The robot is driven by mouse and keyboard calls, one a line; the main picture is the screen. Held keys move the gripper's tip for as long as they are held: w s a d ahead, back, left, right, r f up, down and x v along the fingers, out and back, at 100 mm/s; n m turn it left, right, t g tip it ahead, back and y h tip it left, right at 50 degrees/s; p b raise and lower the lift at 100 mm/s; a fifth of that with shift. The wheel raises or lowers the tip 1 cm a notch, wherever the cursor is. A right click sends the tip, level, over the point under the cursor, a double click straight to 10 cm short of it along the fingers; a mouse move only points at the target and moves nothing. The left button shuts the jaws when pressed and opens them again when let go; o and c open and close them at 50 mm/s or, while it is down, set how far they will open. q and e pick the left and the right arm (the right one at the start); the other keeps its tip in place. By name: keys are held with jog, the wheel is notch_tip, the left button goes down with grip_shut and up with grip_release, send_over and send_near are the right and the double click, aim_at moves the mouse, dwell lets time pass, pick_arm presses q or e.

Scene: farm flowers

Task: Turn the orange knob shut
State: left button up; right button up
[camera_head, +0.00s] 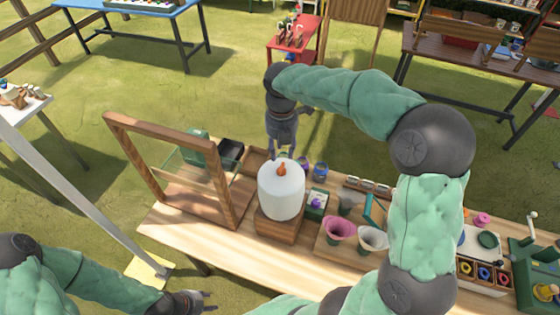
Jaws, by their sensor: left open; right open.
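The orange knob (281,170) sits on top of a white cylindrical tank (281,195), which stands on a wooden block (279,226) on the table. My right gripper (281,153) points down from above, with its fingers apart, just behind or above the knob in the picture. I see no clear contact with the knob, and the exact gap cannot be told. My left gripper (207,299) is low at the bottom left, in front of the table's edge, open and empty, far from the knob.
A wooden frame (232,205) stands left of the tank. A pink pot (339,229), a white pot (372,239) and small jars crowd the right side. My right arm arches over the table's right half. Bare wood (185,236) shows at the front left.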

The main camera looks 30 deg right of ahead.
aim_at(281, 166)
notch_tip(281, 166, down, 5)
jog(key=shift+w+r, duration=0.1)
jog(key=shift+r, duration=0.1)
jog(key=shift+f, duration=1)
grip_shut()
